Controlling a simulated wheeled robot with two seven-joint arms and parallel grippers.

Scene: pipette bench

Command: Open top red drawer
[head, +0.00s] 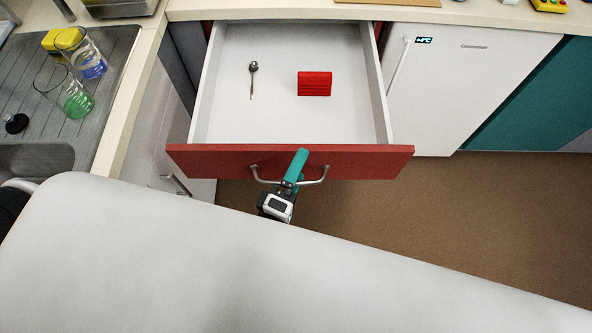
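The top red drawer (365,163) is pulled well out of the counter, with its white inside showing. Its metal bar handle (322,178) is on the red front. My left gripper (294,168) is at the middle of the handle, its teal finger lying across the bar. It appears shut on the handle, though the far finger is hidden. Much of the arm behind it is hidden by a large white link of mine. My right gripper is not in view.
A spoon (252,80) and a red block (314,84) lie in the drawer. A sink with a drainer (105,60) holding glasses is at left. A white fridge (465,85) stands at right. Brown floor (470,215) is clear at right.

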